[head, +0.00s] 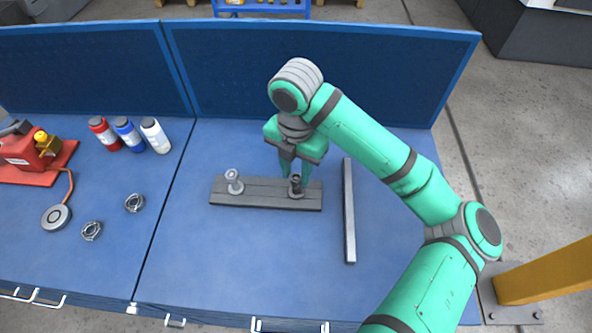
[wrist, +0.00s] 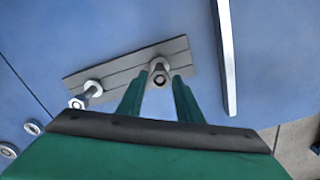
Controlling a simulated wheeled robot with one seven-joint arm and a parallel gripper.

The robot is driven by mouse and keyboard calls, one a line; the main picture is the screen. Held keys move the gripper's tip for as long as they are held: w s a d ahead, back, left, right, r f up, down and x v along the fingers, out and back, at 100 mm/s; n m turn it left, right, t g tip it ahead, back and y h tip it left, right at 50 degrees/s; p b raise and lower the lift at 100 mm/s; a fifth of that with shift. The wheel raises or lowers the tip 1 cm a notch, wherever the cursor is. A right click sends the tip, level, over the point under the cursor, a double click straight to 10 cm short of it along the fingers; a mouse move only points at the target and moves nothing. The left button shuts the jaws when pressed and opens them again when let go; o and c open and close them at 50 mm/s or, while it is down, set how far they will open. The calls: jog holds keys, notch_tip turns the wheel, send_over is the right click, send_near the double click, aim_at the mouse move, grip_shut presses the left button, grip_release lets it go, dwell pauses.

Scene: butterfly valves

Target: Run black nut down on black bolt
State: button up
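A grey plate (head: 262,202) lies on the blue bench. A dark bolt (head: 296,187) stands upright near the plate's right end, and it also shows in the wrist view (wrist: 159,76). A dark ring-like piece shows near its top, but I cannot clearly separate the black nut from the bolt. A silver bolt (head: 234,181) stands near the left end and shows in the wrist view (wrist: 92,89). My gripper (head: 296,172) points down at the dark bolt. Its fingers (wrist: 157,92) are apart, one on each side of the bolt, with no visible contact.
A long grey bar (head: 349,212) lies just right of the plate. Two metal rings (head: 134,203) (head: 91,231) lie to the left. Red, blue and white bottles (head: 129,135) and a red device (head: 31,152) stand further left. A blue panel (head: 310,75) closes the bench's back.

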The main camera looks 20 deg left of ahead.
jog(key=n, duration=0.7)
grip_shut()
jog(key=m, duration=0.5)
jog(key=shift+m, duration=0.4)
jog(key=m, duration=1.1)
jog(key=shift+m, duration=0.3)
jog(key=m, duration=0.6)
